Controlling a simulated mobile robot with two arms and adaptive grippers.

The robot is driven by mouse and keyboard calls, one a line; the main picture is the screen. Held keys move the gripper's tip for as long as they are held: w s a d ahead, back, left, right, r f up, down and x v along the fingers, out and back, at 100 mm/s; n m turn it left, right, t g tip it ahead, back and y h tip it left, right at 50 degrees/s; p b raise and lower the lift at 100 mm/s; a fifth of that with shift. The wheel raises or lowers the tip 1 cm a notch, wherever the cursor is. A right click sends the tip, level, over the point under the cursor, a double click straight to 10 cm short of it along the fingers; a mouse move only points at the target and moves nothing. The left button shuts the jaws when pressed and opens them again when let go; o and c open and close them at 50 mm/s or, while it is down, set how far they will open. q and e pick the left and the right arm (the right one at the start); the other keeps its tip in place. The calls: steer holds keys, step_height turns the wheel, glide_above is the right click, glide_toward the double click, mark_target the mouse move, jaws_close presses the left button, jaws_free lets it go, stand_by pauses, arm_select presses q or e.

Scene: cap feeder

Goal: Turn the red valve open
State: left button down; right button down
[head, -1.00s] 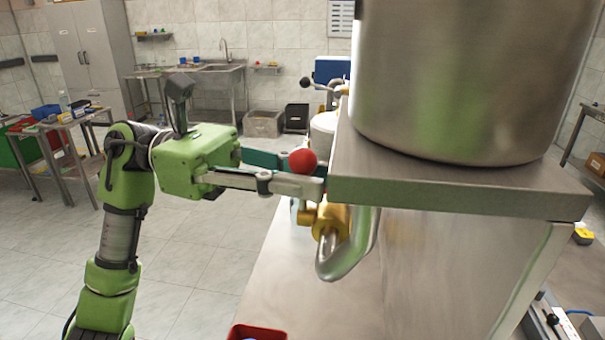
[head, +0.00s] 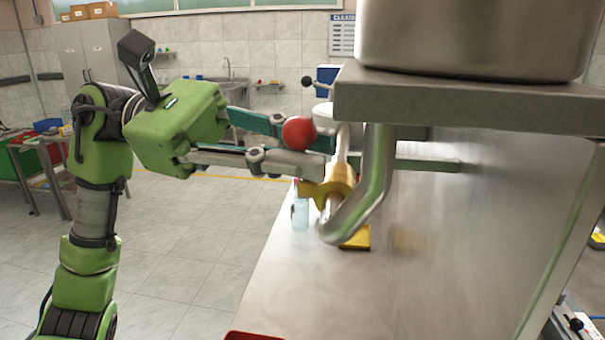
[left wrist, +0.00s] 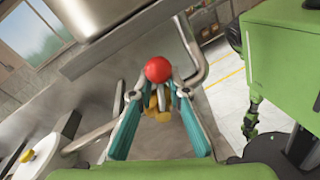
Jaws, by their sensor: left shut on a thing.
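The red ball (head: 299,133) is the knob of the red valve and shows between the fingers of my left gripper (head: 324,157) in the head view. It also shows in the left wrist view (left wrist: 158,69), just beyond the fingertips. The brass valve body (head: 338,186) sits below the fingertips on a bent steel pipe (head: 372,190), under the shelf. My left gripper is shut on the valve handle. The fingers hide most of the handle, so its exact angle is unclear. My right gripper is not in view.
A thick steel shelf (head: 450,105) with a large steel pot (head: 470,40) overhangs just right of the gripper. Below is a steel counter (head: 275,285) with a light-blue bottle (head: 300,213) and a yellow item (head: 357,238). Open floor lies left.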

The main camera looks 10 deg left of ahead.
arm_select(q)
steer(key=shift+s+f+m+b, duration=0.3)
steer(key=shift+s+m+b, duration=0.2)
steer(key=shift+m+b, duration=0.55)
steer(key=shift+y, duration=0.3)
steer(key=c, duration=1.9)
jaws_free()
steer(key=v, duration=1.2)
steer(key=shift+s, duration=0.15)
steer(key=shift+o, duration=0.3)
